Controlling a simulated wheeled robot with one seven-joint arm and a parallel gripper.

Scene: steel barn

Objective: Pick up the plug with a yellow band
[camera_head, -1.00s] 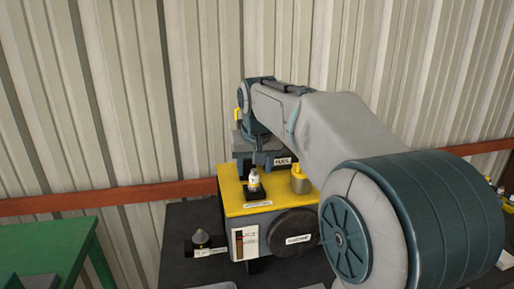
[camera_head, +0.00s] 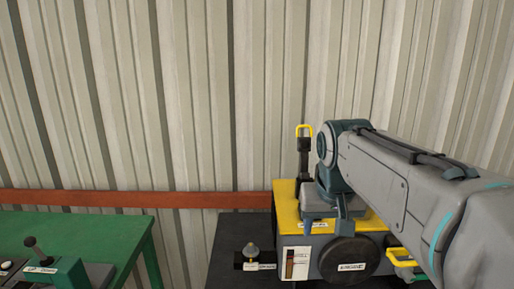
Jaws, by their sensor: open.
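A yellow-topped box (camera_head: 287,202) stands on a dark table. My gripper (camera_head: 327,222) is over its top, fingers pointing down and apart. The small pale plug-like piece seen earlier on a black base on the yellow top is not visible now; my gripper covers that area. I cannot tell whether it is between the fingers. A small grey cone-shaped piece (camera_head: 252,250) stands upright on a black labelled mount left of the box. A yellow band cannot be made out for sure on either piece.
A green table (camera_head: 85,230) with a lever (camera_head: 37,251) is left. A corrugated wall (camera_head: 200,100) closes the back.

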